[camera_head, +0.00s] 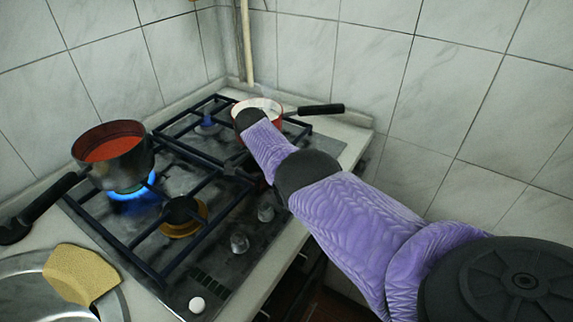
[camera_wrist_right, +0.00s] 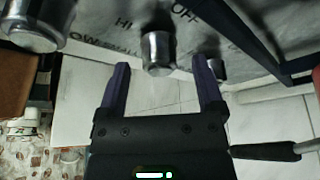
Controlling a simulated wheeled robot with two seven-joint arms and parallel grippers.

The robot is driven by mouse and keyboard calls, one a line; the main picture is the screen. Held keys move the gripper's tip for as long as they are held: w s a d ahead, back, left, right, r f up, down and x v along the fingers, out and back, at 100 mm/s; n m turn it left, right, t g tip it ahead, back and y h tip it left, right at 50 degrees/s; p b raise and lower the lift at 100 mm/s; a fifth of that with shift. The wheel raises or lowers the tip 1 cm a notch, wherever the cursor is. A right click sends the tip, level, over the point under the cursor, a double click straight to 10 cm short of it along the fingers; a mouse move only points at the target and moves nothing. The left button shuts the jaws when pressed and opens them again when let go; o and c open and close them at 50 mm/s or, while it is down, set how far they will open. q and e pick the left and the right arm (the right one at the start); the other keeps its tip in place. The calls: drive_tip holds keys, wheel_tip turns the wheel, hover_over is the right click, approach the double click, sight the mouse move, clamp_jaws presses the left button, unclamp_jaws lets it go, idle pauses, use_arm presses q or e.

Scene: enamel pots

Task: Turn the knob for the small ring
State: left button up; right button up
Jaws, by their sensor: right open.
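The stove's metal knobs stand along its right side: one (camera_head: 266,210), another (camera_head: 239,242) nearer, and a pale one (camera_head: 197,304) at the front. In the right wrist view one silver knob (camera_wrist_right: 158,52) lies between the fingertips of my open right gripper (camera_wrist_right: 160,65), with a gap in the picture on both sides. Another knob (camera_wrist_right: 30,28) is at left and a smaller one (camera_wrist_right: 217,69) shows beside the right finger. HI and OFF lettering shows near the middle knob. A burner with a brass ring (camera_head: 181,228) is unlit. I cannot tell which knob serves the small ring.
A pot with red inside (camera_head: 113,155) stands over a blue flame (camera_head: 130,193) at left. A red pot (camera_head: 270,104) with a dark handle is at the back right. A yellow sponge (camera_head: 80,272) rests over a metal dish (camera_head: 25,285). Tiled walls close the back.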

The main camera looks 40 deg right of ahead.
drive_tip(key=p+v, duration=0.2)
drive_tip(key=v, duration=0.7)
